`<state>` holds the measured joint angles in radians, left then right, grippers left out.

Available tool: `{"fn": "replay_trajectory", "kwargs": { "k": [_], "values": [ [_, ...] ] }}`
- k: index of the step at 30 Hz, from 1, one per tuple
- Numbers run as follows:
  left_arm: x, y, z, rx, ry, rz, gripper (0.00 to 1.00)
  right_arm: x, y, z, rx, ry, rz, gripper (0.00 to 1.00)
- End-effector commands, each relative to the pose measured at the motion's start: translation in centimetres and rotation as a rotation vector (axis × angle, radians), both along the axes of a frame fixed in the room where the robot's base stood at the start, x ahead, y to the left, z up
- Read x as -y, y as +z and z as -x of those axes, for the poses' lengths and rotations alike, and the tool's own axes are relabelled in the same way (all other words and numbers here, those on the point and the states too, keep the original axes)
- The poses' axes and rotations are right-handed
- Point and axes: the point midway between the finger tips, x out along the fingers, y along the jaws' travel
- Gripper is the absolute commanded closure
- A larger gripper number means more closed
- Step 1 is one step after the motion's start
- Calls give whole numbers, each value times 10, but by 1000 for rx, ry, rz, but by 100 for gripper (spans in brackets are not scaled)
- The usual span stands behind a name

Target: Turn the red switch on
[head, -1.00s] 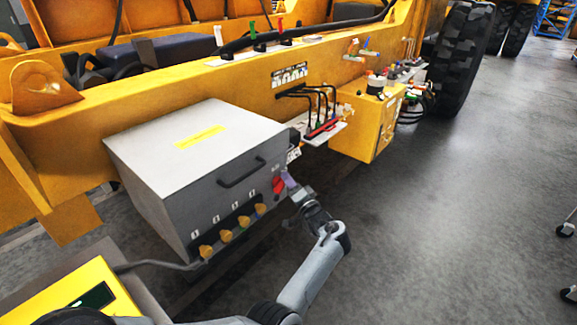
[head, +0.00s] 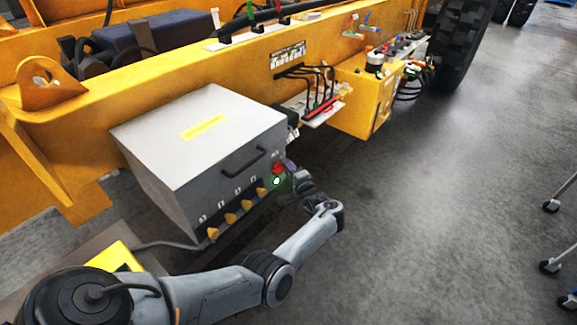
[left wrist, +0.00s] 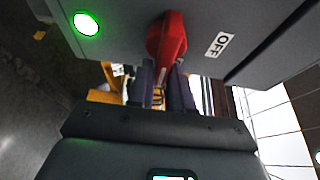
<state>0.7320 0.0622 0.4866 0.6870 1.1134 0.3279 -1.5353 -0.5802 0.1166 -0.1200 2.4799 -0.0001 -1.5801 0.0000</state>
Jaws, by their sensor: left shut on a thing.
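The red switch (head: 278,168) is on the front face of the grey box (head: 200,150), near its right end. In the left wrist view the red switch handle (left wrist: 167,38) is beside an "OFF" label (left wrist: 219,45). A round lamp (left wrist: 86,24) on the same face glows bright green. It also shows lit just below the switch in the head view (head: 276,181). My left gripper (left wrist: 163,75) is shut on the lower end of the red handle, a finger on either side; it also shows in the head view (head: 291,171). My right gripper is not in view.
Several yellow knobs (head: 232,218) line the box's lower front, left of the switch. A black handle (head: 243,163) is above them. A yellow vehicle frame (head: 130,100) stands behind the box. The grey floor (head: 460,190) on the right is mostly open, with wheeled legs at its edge.

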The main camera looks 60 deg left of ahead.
Motion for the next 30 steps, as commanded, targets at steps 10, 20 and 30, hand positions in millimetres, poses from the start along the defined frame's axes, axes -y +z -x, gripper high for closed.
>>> {"fn": "replay_trajectory", "kwargs": {
  "k": [10,20,30],
  "values": [
    [0,1,1,-4,3,1,100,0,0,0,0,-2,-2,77],
    [0,0,0,-3,1,1,60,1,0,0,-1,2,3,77],
    [15,0,1,-4,-2,2,60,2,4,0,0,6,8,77]
  ]
}}
